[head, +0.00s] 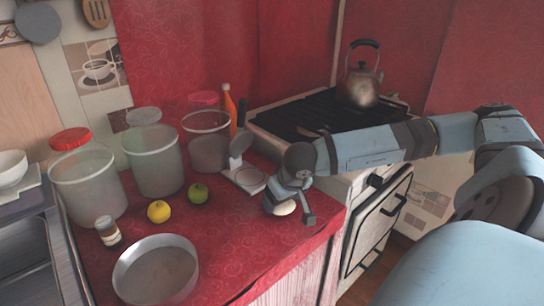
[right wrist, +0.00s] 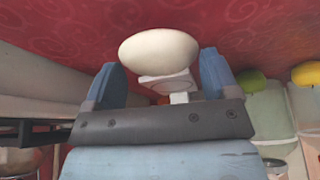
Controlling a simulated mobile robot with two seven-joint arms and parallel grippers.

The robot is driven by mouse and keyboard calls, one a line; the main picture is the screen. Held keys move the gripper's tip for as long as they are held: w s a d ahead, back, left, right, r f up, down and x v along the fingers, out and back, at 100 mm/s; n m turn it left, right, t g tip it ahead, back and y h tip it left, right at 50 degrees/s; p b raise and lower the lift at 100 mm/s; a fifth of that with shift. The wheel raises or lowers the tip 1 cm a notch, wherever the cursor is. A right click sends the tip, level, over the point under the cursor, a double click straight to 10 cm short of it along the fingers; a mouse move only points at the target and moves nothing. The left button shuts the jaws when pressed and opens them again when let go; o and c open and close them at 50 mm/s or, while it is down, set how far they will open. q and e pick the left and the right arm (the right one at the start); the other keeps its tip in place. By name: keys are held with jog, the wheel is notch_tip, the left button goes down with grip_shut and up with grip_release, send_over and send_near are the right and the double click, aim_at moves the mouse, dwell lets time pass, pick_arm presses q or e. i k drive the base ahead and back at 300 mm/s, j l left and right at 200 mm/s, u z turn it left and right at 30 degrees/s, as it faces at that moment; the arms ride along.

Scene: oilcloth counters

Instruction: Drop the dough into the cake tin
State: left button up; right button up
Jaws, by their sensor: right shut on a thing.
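The dough (head: 284,208) is a smooth, pale, rounded lump at the right end of the red counter. My right gripper (head: 289,206) comes from the right and is shut on it. In the right wrist view, the dough (right wrist: 158,52) sits between the two blue fingers of the right gripper (right wrist: 162,78). I cannot tell whether it touches the counter. The cake tin (head: 155,266) is a round, empty-looking grey metal pan at the front left of the counter, well left of the gripper. My left gripper is not in view.
A lemon (head: 159,211), a lime (head: 198,193) and a small jar (head: 108,232) stand behind the tin. A kitchen scale (head: 245,178) is behind the gripper. Large clear canisters (head: 153,160) line the back. A stove (head: 330,112) with a kettle (head: 362,84) is right. Counter between tin and gripper is clear.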

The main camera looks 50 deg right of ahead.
aim_at(168, 271)
jog(key=k+j+u, duration=0.1)
jog(key=k+j, duration=0.25)
jog(key=k+j+u, duration=0.15)
jog(key=k+j, duration=0.2)
jog(key=j, duration=0.2)
